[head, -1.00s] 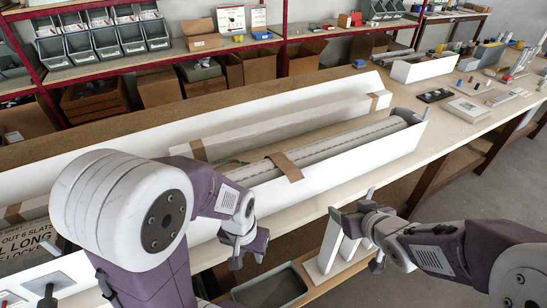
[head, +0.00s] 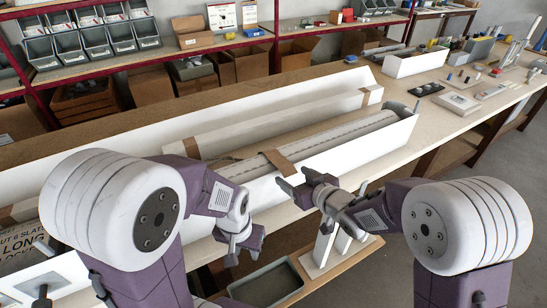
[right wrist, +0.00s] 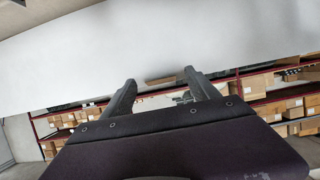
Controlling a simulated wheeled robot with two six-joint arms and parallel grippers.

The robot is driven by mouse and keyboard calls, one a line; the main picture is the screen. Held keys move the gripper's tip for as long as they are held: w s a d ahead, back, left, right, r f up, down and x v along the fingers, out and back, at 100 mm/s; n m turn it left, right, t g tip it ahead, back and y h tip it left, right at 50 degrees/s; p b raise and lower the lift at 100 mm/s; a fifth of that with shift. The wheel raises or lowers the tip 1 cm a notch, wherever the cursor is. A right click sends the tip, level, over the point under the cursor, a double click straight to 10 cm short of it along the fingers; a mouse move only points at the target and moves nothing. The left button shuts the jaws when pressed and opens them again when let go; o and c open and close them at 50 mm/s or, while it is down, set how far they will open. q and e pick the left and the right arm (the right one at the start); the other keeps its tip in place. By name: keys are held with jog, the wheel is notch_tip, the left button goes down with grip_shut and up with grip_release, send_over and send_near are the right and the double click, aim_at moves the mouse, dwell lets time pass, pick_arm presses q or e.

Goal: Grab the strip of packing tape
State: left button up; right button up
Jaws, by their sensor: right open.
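The strip of brown packing tape (head: 281,161) lies across a long grey bundle of profiles (head: 335,139) in an open white box (head: 345,160). My right gripper (head: 292,178) is just in front of the tape, near the box's front wall, with its fingers apart and nothing between them. In the right wrist view the open fingers (right wrist: 158,84) point at a white surface, with a small brown patch (right wrist: 160,79) between them that may be tape. My left gripper (head: 237,245) hangs low left of the right one, in front of the box; its jaw gap is unclear.
A closed long carton (head: 260,128) with brown tape lies behind the bundle. A grey tray (head: 270,285) and white upright pieces (head: 325,245) stand below the bench's front edge. Small parts (head: 458,103) lie at the right. Shelves with bins stand behind.

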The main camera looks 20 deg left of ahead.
jog(key=shift+w+a+f, duration=0.1)
jog(key=shift+w+a, duration=0.05)
jog(key=c, duration=1.4)
